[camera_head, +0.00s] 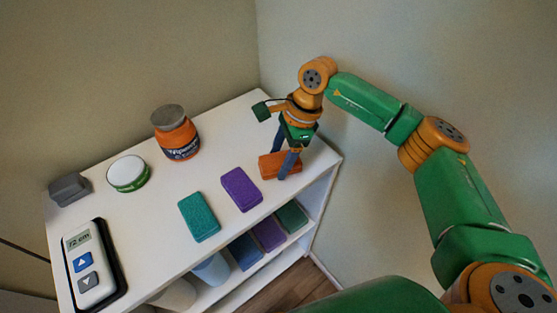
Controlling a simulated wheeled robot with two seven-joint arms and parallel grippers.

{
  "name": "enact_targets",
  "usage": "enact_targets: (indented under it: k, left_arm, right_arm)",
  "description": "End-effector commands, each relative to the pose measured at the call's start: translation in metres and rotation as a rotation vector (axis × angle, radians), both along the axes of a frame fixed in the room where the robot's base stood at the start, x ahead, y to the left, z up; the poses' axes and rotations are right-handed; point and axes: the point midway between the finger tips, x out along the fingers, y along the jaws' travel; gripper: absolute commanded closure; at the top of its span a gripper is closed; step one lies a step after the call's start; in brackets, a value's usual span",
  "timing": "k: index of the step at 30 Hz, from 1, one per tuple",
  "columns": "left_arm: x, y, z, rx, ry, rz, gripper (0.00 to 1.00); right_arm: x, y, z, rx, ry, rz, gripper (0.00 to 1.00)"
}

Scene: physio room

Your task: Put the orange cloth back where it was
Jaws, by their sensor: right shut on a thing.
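The orange cloth (268,168) is a small folded block at the right end of the white shelf top. My right gripper (286,166) points down over it, with its fingers shut on it. The cloth is at or just above the shelf top; I cannot tell whether it touches. The fingers hide part of the cloth. A purple cloth (241,190) and a teal cloth (199,217) lie to its left on the same top. My left gripper is not in view.
The white shelf top (235,140) also holds an orange jar (177,140), a green-rimmed white tin (128,173), a grey block (70,189) and a height control (90,268). Several folded cloths (268,234) and a pale cup (212,271) sit on the lower shelf. Walls close in behind and right.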

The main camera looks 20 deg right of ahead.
Motion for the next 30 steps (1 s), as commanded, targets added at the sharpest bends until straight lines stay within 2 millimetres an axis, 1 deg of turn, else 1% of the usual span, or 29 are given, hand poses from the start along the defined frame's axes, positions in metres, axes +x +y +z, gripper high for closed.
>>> enact_targets:
  k: [2, 6, 7, 8, 9, 10, 17, 19, 21, 23, 27, 30]
  left_arm:
    - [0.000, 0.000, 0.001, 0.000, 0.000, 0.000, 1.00]
    - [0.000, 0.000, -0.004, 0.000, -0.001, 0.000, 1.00]
    - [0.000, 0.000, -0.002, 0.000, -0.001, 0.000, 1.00]
    - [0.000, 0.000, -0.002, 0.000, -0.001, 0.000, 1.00]
    - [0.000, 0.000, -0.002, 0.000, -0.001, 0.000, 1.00]
    - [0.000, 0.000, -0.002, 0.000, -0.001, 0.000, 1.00]
    - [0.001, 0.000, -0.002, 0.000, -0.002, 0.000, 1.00]
    - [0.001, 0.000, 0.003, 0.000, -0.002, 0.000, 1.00]
    - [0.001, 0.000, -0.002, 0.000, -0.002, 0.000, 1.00]
    - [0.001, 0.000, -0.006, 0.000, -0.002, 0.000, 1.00]
    - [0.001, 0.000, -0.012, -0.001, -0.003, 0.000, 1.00]
    - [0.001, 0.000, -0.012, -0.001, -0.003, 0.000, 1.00]
  right_arm:
    - [0.000, 0.000, 0.001, 0.000, 0.001, 0.000, 0.86]
    - [0.000, 0.000, -0.004, 0.000, 0.001, 0.001, 0.86]
    - [0.000, 0.000, -0.003, 0.000, 0.001, 0.001, 0.26]
    - [0.000, 0.000, -0.002, 0.000, 0.001, 0.001, 0.18]
    - [0.000, 0.000, -0.002, 0.000, 0.001, 0.001, 0.07]
    - [0.000, 0.000, -0.002, 0.000, 0.001, 0.001, 0.04]
    - [0.000, 0.000, -0.002, 0.000, 0.001, 0.001, 0.04]
    - [0.000, 0.000, 0.003, 0.000, 0.001, 0.001, 0.04]
    - [0.000, -0.003, 0.009, 0.000, -0.002, -0.001, 0.04]
    - [0.001, -0.007, 0.022, 0.001, -0.004, 0.000, 0.04]
    - [0.000, -0.019, 0.062, 0.002, -0.005, -0.002, 0.04]
    - [0.000, -0.026, 0.088, 0.002, -0.003, 0.000, 0.04]
